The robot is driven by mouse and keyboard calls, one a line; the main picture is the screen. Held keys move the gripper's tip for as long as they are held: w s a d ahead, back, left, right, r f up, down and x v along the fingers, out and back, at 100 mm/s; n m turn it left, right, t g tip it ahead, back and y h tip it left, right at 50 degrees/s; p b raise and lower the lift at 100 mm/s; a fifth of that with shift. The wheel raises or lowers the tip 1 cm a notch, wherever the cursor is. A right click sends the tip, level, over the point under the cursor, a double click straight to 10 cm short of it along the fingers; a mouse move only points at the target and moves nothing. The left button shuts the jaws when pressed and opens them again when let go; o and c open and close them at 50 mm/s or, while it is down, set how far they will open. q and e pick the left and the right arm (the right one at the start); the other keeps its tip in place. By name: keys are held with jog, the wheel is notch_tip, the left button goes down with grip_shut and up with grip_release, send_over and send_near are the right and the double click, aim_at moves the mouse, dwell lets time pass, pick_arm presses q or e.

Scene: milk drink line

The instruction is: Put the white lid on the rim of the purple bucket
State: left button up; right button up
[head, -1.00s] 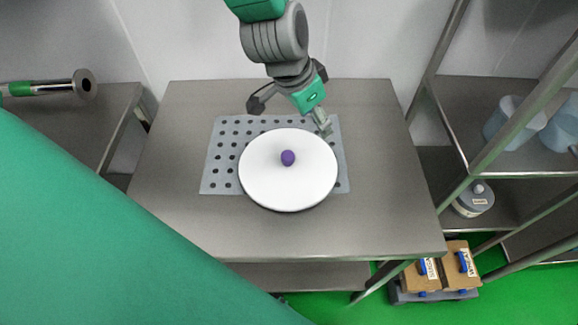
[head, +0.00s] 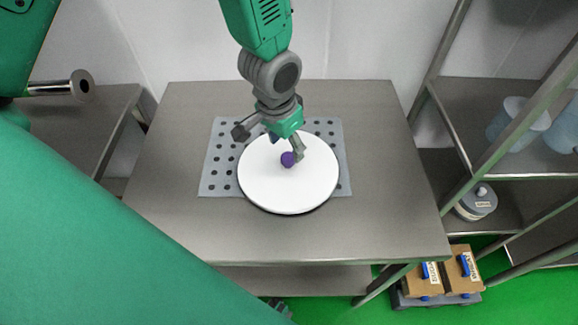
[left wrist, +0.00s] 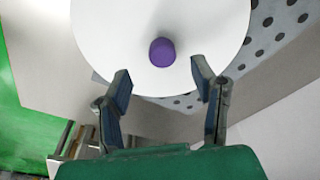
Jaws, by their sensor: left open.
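The white lid (head: 275,188) is a round disc with a purple knob (head: 288,159) at its middle. It lies over a grey perforated mat (head: 212,180) on the steel table. My left gripper (head: 270,144) is open above the back part of the lid, with one finger close to the knob in the head view. In the left wrist view, the knob (left wrist: 162,52) stands just beyond the two spread fingertips (left wrist: 161,80), centred between them. I cannot see a purple bucket in any view. My right gripper does not show clearly.
The steel table (head: 180,220) is bare around the mat. A rack on the right holds pale blue containers (head: 510,122) and a grey lidded tub (head: 476,203). Cardboard boxes (head: 462,268) sit low at the right. Another steel table (head: 90,120) stands at the left.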

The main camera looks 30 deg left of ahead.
aim_at(288, 156)
pick_arm(q)
jog(key=shift+w+f, duration=0.2)
jog(key=shift+f, duration=0.8)
jog(key=shift+w+f, duration=0.15)
jog(key=shift+f, duration=0.85)
jog(key=shift+w+f, duration=0.2)
jog(key=shift+f, duration=0.8)
grip_shut()
